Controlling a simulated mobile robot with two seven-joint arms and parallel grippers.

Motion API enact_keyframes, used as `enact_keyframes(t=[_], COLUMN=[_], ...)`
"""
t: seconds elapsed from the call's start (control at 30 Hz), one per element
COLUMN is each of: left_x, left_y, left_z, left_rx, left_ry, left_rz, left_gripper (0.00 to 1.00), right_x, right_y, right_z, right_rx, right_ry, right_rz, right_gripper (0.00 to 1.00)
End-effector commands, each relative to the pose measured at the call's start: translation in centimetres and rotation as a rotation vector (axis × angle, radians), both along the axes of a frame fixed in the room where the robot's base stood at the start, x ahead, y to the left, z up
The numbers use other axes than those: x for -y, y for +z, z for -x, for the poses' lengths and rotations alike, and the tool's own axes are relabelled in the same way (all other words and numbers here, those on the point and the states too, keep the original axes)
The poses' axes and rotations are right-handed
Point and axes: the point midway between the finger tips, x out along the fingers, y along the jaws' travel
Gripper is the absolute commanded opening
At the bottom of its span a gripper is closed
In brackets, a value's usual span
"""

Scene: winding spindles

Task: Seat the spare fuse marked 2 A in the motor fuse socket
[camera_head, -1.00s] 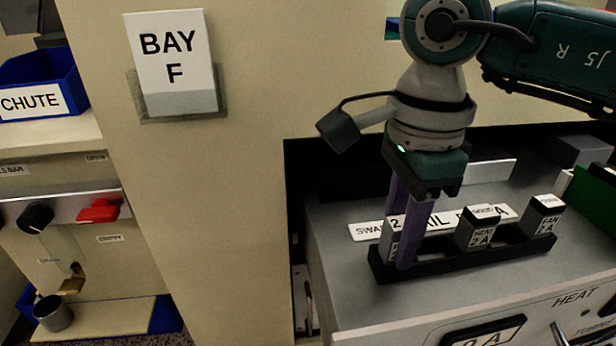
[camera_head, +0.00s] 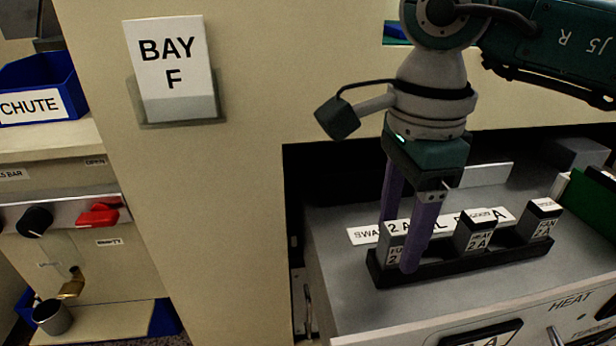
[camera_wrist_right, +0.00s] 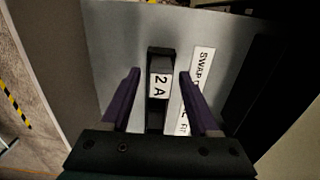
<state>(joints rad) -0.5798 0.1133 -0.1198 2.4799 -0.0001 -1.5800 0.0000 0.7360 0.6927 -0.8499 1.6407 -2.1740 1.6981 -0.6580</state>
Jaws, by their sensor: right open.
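A grey fuse block (camera_head: 392,252) stands upright at the left end of a black strip (camera_head: 455,261) on the grey top. A white 2 A label (camera_wrist_right: 159,86) shows on it in the right wrist view; its front lettering is partly covered in the head view. My right gripper (camera_head: 401,245), with purple fingers, is open around this fuse, one finger on each side. In the right wrist view there is a gap between the fuse and each finger. My left gripper is not in view. I cannot make out a socket marked motor.
Fuses marked HEAT 2 A (camera_head: 475,236) and FAN 2 A (camera_head: 541,222) stand to the right in the same strip. A white lettered sign (camera_head: 362,236) lies behind it. A beige panel with a BAY F card (camera_head: 172,75) stands left. A blue CHUTE bin (camera_head: 35,88) is far left.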

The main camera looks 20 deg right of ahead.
Motion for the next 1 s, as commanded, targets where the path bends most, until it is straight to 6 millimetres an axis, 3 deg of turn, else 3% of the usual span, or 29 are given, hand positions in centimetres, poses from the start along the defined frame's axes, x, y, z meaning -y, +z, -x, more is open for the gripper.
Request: enact_keyframes(t=[0.2, 0.43, 0.63, 1.0], left_x=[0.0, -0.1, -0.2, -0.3], left_y=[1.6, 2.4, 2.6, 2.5], left_z=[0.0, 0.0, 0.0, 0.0], left_rx=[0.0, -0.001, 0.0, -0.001], left_ry=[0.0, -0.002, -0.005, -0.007], left_rz=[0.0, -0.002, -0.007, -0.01], left_gripper=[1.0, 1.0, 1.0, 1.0], right_x=[0.1, 0.0, 0.0, 0.0], right_y=[5.5, 9.5, 10.7, 10.7], right_z=[-0.1, -0.1, 0.0, 0.0], right_rx=[0.006, 0.003, 0.001, 0.0], right_ry=[0.001, 0.001, 0.0, 0.0], right_rz=[0.001, 0.002, 0.001, 0.001], right_gripper=[0.62, 0.62, 0.62, 0.62])
